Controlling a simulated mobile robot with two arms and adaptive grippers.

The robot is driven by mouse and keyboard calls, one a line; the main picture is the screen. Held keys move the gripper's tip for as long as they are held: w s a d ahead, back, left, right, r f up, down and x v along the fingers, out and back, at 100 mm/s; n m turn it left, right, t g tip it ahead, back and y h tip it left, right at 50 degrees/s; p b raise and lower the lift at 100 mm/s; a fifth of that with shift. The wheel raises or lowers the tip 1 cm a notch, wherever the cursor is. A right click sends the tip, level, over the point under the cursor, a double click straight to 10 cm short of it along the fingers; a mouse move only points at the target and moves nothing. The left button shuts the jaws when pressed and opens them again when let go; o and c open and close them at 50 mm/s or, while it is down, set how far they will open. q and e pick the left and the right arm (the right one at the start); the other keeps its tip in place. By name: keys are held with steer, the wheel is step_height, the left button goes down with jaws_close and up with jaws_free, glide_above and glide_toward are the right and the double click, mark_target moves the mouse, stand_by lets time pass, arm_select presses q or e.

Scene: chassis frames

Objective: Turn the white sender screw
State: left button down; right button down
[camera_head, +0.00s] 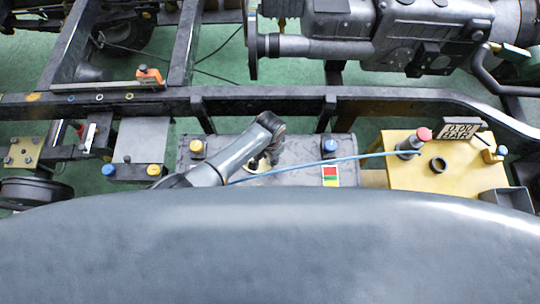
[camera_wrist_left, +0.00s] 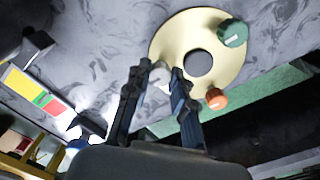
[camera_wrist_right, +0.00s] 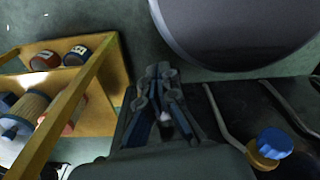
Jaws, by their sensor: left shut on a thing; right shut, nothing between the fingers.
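In the left wrist view a round cream sender plate (camera_wrist_left: 218,30) sits on a grey mottled tank surface. It carries a dark round centre (camera_wrist_left: 198,62), a green screw (camera_wrist_left: 233,33) and an orange screw (camera_wrist_left: 216,99). The white sender screw (camera_wrist_left: 160,76) shows between the fingertips of my left gripper (camera_wrist_left: 161,72), which is shut on it, at the plate's edge. In the head view my left gripper (camera_head: 268,158) reaches down over the cream plate (camera_head: 256,168) and hides most of it. My right gripper (camera_wrist_right: 160,75) is shut and empty, seen only in its wrist view.
A yellow tank (camera_head: 430,176) with a red-topped fitting and a pressure display (camera_head: 461,130) stands right of the grey tank (camera_head: 310,175). A blue hose (camera_head: 330,160) crosses the grey tank. A dark frame rail (camera_head: 260,97) runs behind. A yellow-framed shelf (camera_wrist_right: 100,75) stands left of my right gripper.

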arm_select(q)
steer(key=c, duration=1.1)
jaws_free()
step_height(320, 180, up, 12)
